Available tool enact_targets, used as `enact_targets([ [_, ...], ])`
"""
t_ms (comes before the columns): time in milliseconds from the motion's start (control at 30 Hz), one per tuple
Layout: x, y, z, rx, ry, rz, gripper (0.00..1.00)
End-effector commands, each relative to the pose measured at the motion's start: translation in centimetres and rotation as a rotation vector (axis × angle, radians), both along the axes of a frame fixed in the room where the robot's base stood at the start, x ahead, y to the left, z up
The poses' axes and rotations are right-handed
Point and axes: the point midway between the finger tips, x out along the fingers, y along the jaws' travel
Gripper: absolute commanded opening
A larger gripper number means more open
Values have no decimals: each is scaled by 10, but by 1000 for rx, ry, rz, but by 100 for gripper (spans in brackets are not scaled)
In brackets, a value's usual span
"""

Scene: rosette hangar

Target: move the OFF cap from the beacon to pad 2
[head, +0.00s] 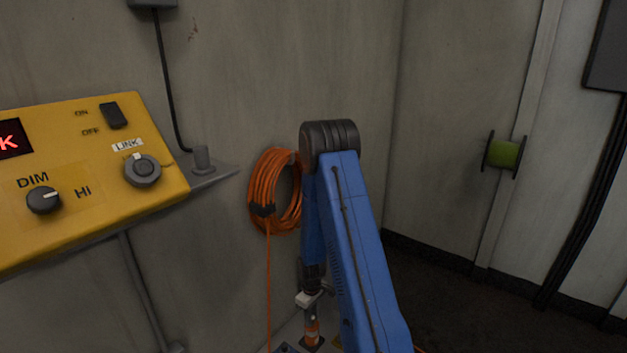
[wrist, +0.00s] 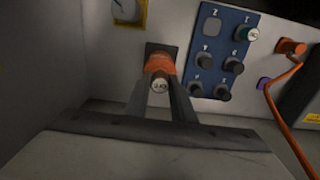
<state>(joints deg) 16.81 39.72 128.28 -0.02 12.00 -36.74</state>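The beacon (head: 312,330) is orange and white with a dark base, low in the head view beneath my arm. In the wrist view its orange body (wrist: 160,60) stands before a dark square base. The cap (wrist: 160,86), a small pale disc with dark lettering too small to read surely, sits at the beacon's near end. My gripper (wrist: 161,79) has one finger on each side of the cap, very close to it; whether they press on it is unclear. Pad 2 (wrist: 212,27) seems to be the bare grey square on the blue panel.
A yellow control box (head: 85,185) and a coiled orange cable (head: 275,192) are on the wall.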

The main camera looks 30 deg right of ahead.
Motion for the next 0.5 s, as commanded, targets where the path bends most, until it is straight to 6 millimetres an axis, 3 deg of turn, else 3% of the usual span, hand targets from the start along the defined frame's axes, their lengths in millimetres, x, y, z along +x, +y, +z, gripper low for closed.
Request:
enact_targets([
  [100, 0, 0, 0, 0, 0, 0, 0],
  [500, 0, 0, 7, -1, -1, 0, 0],
])
